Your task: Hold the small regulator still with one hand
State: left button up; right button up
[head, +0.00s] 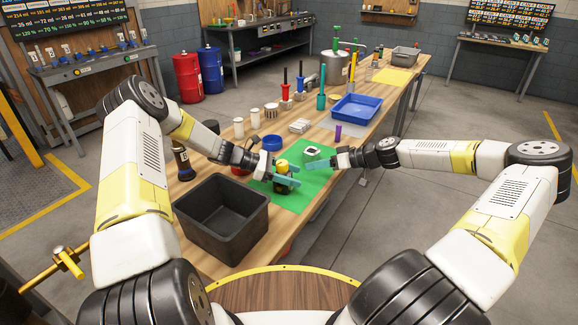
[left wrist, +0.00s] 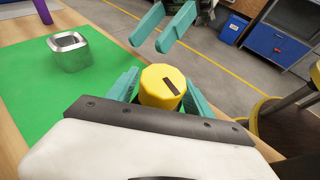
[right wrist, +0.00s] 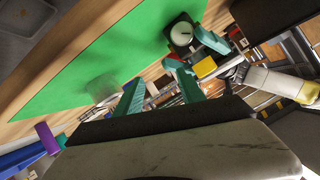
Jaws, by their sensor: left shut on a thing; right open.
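The small regulator, with a yellow knob (head: 282,165) on a dark body, stands over the green mat (head: 301,200). My left gripper (head: 284,178) is shut on it. In the left wrist view the yellow knob (left wrist: 160,84) sits between the teal fingers. In the right wrist view a pale round dial (right wrist: 181,34) shows on the regulator's dark body, beside the left fingers. My right gripper (head: 322,162) is open and empty to the right of the regulator, apart from it; its parted fingers also show in the left wrist view (left wrist: 167,28).
A square metal piece (head: 311,153) with a round hole stands on the mat behind the regulator. A black bin (head: 222,225) is at the near left. A blue tray (head: 355,107), a purple cylinder (head: 338,132) and a blue ring (head: 271,142) are farther back.

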aim_at(282, 166)
jog(key=s, duration=0.1)
jog(key=s+n+y, duration=0.2)
jog(key=s, duration=0.1)
jog(key=shift+s+f, duration=0.1)
jog(key=shift+f, duration=0.3)
jog(key=s+r+n+t+y, duration=0.2)
jog(key=s+r+n+y, duration=0.1)
jog(key=s, duration=0.1)
jog(key=x, duration=1.1)
jog(key=shift+w+f, duration=0.1)
jog(key=shift+w, duration=0.2)
grip_shut()
